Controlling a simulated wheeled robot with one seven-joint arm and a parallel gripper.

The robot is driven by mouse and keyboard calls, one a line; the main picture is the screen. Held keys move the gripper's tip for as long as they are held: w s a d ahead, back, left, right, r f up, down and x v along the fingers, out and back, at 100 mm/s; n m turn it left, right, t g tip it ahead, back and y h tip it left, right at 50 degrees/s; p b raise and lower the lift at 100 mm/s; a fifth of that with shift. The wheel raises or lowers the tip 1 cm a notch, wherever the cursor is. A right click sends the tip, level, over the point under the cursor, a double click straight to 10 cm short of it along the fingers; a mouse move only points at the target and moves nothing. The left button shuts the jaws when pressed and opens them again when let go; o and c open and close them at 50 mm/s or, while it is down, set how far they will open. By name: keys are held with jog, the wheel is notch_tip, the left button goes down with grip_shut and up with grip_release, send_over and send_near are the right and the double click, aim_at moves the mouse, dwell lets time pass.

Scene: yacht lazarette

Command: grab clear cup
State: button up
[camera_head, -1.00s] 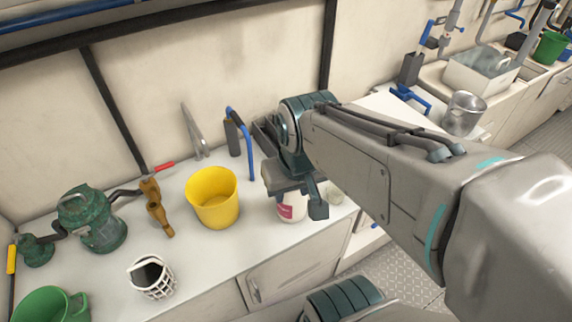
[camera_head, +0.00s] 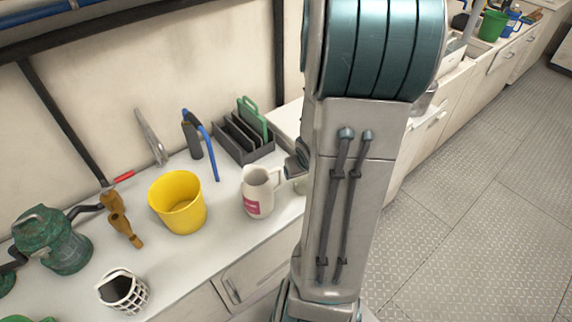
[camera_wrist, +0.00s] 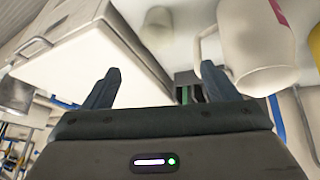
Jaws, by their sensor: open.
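The clear cup (camera_head: 301,184) is a small, pale see-through cup on the counter, just right of the white jug and partly hidden by my arm in the head view. In the wrist view the clear cup (camera_wrist: 158,20) shows near the top centre, beyond my fingertips and apart from them. My gripper (camera_wrist: 160,74) is open, with nothing between its two fingers. In the head view my arm hides most of the gripper.
The white jug (camera_head: 257,192) with a pink label stands close beside the cup; it also shows in the wrist view (camera_wrist: 255,45). A yellow bucket (camera_head: 178,203), a dark divided rack (camera_head: 243,143) and a white basket (camera_head: 123,293) share the counter (camera_head: 215,250).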

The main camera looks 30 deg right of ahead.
jog(key=shift+m+t+y, duration=0.3)
jog(key=shift+t+y, duration=0.1)
jog(key=shift+t, duration=0.2)
jog(key=w+d+f+b, duration=0.1)
jog(key=f, duration=0.2)
jog(key=w+d+f+b, duration=0.1)
jog(key=f+b, duration=0.1)
jog(key=f, duration=0.2)
jog(key=w+d+f+b, duration=0.1)
jog(key=f, duration=0.2)
jog(key=shift+w+d+f, duration=0.25)
jog(key=shift+w, duration=0.05)
jog(key=shift+b+x, duration=0.7)
jog(key=shift+x, duration=2.15)
jog(key=shift+w+r, duration=0.1)
jog(key=shift+w, duration=0.05)
jog(key=c, duration=1.1)
